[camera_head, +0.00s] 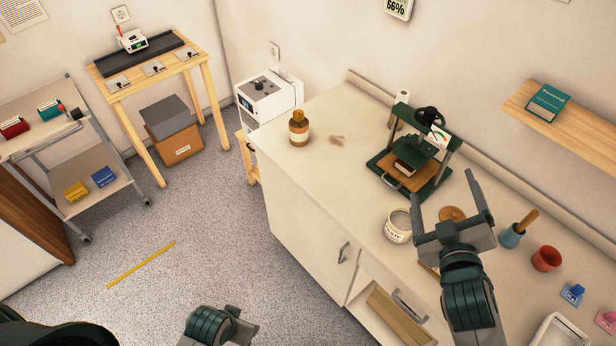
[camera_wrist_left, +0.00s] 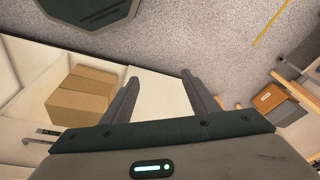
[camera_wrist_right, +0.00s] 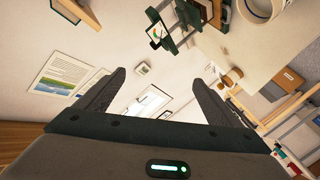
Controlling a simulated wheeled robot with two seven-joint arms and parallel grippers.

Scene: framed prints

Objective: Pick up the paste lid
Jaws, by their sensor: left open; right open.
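The paste lid appears to be the flat round brown disc (camera_head: 452,214) on the counter, just right of the open white paste jar (camera_head: 397,227). The jar has dark lettering. My right gripper (camera_head: 443,190) is open and empty, raised in front of the lid in the head view; its fingers frame the lid, but the height gap is hard to judge. The right wrist view shows its open fingers (camera_wrist_right: 158,77) with nothing between them. My left gripper (camera_head: 222,326) is low at the bottom edge of the head view; its open, empty fingers show in the left wrist view (camera_wrist_left: 160,77).
A green press (camera_head: 415,160) stands behind the jar. A blue mortar-like pot (camera_head: 512,236) and a red pot (camera_head: 546,258) stand right of the lid. An open drawer (camera_head: 392,318) juts out at the front.

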